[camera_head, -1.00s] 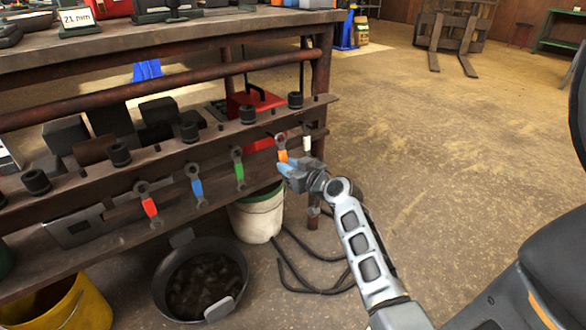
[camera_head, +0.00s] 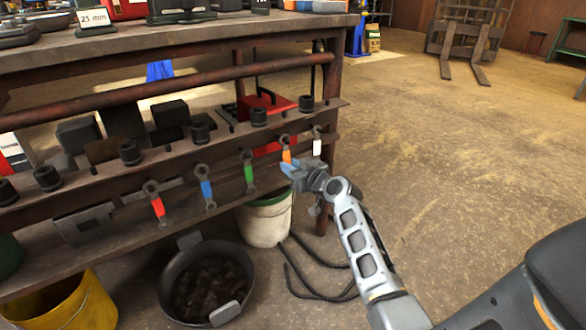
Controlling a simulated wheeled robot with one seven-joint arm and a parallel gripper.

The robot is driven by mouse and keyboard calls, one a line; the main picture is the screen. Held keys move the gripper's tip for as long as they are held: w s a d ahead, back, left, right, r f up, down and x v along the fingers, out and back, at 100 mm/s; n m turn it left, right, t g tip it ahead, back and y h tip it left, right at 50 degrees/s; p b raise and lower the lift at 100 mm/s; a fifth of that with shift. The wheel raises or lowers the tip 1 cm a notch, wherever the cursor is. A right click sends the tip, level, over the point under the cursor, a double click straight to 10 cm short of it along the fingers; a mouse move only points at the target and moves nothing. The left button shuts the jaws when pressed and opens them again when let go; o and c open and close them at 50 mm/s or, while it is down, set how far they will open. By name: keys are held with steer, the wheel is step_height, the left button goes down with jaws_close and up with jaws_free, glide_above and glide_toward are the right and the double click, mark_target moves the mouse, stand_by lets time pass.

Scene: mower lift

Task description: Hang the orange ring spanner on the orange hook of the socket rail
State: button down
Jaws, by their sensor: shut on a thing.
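The orange ring spanner (camera_head: 287,156) is upright in front of the socket rail (camera_head: 225,133), between the green and white spanners. My gripper (camera_head: 290,168) is shut on its lower end, coming in from the lower right. The spanner's upper ring is level with the rail's face. The orange hook cannot be made out behind the ring, so I cannot tell whether the ring is around it or only in front of it.
Red (camera_head: 158,207), blue (camera_head: 207,189), green (camera_head: 249,173) and white (camera_head: 317,147) spanners hang along the rail. Black sockets stand on top. Below are a white bucket (camera_head: 264,222), a black pan (camera_head: 163,285) and a yellow bucket (camera_head: 75,305).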

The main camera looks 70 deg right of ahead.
stand_by(0.4)
steer(key=c, duration=0.8)
jaws_free()
steer(key=shift+c, duration=0.2)
steer(key=shift+s, duration=0.1)
steer(key=p+v, duration=0.1)
steer(key=v, duration=0.6)
steer(key=shift+s+a, duration=0.2)
steer(key=shift+s, duration=0.05)
steer(key=shift+a, duration=0.1)
